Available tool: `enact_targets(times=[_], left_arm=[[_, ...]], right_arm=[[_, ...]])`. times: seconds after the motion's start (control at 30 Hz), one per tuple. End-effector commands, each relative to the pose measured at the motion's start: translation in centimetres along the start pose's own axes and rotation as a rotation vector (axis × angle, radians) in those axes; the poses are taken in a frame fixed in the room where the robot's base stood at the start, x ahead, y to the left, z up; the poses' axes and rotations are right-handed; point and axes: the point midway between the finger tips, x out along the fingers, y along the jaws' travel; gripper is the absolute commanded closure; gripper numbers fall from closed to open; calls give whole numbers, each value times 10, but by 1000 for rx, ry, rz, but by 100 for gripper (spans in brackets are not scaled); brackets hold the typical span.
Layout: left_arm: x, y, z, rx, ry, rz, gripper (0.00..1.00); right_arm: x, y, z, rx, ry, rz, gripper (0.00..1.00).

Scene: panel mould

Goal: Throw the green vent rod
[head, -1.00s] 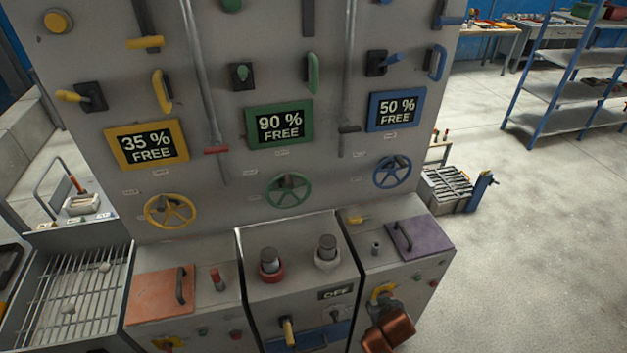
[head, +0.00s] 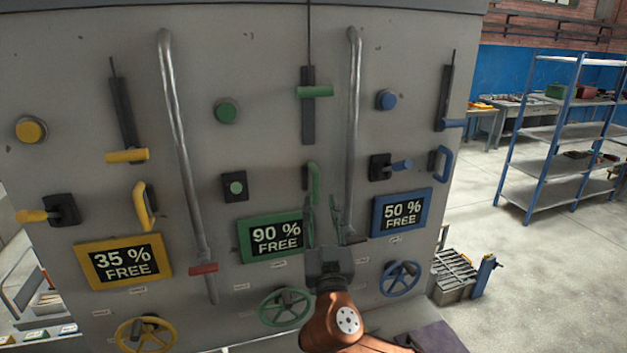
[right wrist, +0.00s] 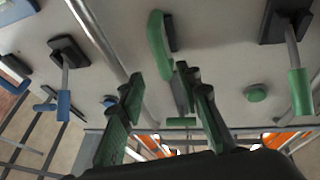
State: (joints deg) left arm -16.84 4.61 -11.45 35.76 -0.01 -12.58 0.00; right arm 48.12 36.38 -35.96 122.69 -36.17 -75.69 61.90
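A green crossbar grip (head: 315,91) sits across a dark vertical slotted track with a thin rod rising above it, high on the panel. It also shows between my fingers in the right wrist view (right wrist: 181,121), farther off. A second green rod-like lever (head: 236,187) stands out from a black plate left of it; in the right wrist view its green grip (right wrist: 300,92) is at the right. I cannot tell for certain which is the vent rod. My right gripper (head: 322,215) is open and empty, fingers pointing up, below the crossbar grip. My left gripper is not in view.
A green loop handle (head: 314,180) is just above my right fingers. A grey pipe (head: 353,110) runs close on the right. The green "90 % FREE" sign (head: 275,236), a green wheel (head: 285,307) and a green button (head: 226,111) are nearby. Yellow and blue controls flank them.

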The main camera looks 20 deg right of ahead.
Motion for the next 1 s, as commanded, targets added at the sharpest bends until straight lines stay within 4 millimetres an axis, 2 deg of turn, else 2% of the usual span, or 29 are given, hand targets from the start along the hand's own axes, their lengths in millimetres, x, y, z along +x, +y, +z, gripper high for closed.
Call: enact_targets(times=[0.07,0.23,0.5,0.67,0.9,1.0], left_arm=[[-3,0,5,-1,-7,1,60],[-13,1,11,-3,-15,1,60],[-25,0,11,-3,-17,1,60],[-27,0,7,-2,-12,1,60],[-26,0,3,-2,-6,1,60],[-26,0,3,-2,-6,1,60]], right_arm=[[7,-3,-6,1,11,-4,68],[32,-5,-7,1,10,-6,68],[69,-5,-6,2,9,-5,68],[77,-5,-5,4,7,-6,68],[77,-3,-4,4,7,-4,68],[77,-3,-4,4,7,-4,75]])
